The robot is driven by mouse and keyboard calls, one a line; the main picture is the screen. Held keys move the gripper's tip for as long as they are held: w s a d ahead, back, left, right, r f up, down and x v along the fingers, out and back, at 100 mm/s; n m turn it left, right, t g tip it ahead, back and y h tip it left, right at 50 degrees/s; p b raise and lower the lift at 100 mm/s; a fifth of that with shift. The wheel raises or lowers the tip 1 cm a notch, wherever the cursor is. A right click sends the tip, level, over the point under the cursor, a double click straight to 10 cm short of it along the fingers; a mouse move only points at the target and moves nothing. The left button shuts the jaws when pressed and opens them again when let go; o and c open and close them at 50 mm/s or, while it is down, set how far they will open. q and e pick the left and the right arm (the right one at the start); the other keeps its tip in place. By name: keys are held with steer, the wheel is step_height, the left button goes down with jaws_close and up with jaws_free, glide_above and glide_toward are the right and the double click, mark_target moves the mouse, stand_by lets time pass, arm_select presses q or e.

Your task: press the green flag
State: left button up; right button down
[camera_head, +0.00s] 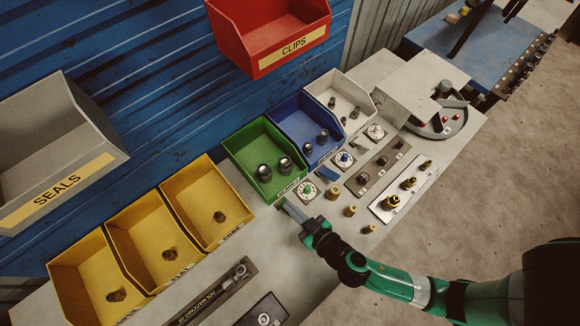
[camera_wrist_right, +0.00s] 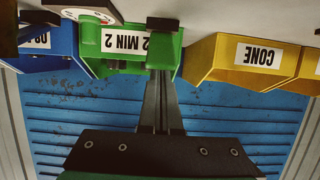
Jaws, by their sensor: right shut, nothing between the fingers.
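The green bin (camera_head: 264,152) holds two dark fittings. In front of it is a small pale plate with a round green-centred piece (camera_head: 307,190). In the right wrist view, a pale plate with a round disc (camera_wrist_right: 92,14) lies beside the labelled front of the green bin (camera_wrist_right: 108,66). I cannot tell which green part is the flag. My right gripper (camera_head: 284,206) is shut and empty, low at the green bin's front edge, left of the green-centred piece. In the wrist view its fingertips (camera_wrist_right: 160,67) overlap the bin's label; contact cannot be told. My left gripper is out of view.
A blue bin (camera_head: 304,126) and yellow bins (camera_head: 205,200) flank the green bin. Brass fittings (camera_head: 350,210) stand right of my gripper, near a pale plate of fittings (camera_head: 404,187). A torque wrench (camera_head: 238,272) lies at the front. A red bin (camera_head: 268,28) hangs above.

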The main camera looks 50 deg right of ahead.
steer(key=shift+w, duration=0.4)
steer(key=shift+w+d+r+p, duration=0.1)
steer(key=shift+w+r+p, duration=0.05)
steer(key=shift+r+p, duration=0.35)
steer(key=r+p, duration=0.1)
steer(key=w+r+p, duration=0.1)
steer(key=r+p, duration=0.1)
steer(key=shift+w+d, duration=0.15)
steer(key=shift+w, duration=0.15)
steer(key=s+b, duration=0.2)
steer(key=s, duration=0.1)
steer(key=shift+a, duration=0.4)
steer(key=d+v, duration=0.1)
steer(key=v, duration=0.5)
steer(key=shift+s+a, duration=0.35)
steer(key=shift+a, duration=0.05)
steer(key=shift+f, duration=0.1)
